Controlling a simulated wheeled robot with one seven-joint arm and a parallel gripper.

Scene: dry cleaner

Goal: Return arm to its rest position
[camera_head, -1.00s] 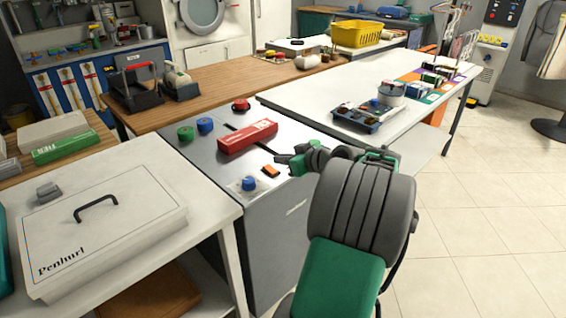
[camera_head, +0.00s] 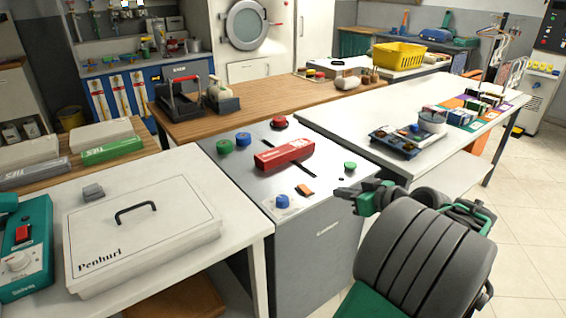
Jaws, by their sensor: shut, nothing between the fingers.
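My arm rises from the bottom right, with dark grey ribbed links and green parts. My gripper (camera_head: 346,192) is at its far end, small and dark, pointing left. It is shut with nothing in it. It is beside the right front edge of the grey metal cabinet (camera_head: 325,247), close to its top. I cannot tell whether it touches the cabinet. A red box (camera_head: 284,154) lies on the cabinet top, apart from my gripper.
Knobs in green, blue and red stand on the cabinet top. A white case (camera_head: 150,205) lies on the left table. A white table (camera_head: 455,90) with a tool tray (camera_head: 395,147) and a yellow basket (camera_head: 399,56) stand behind. Free tiled floor (camera_head: 535,200) is at the right.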

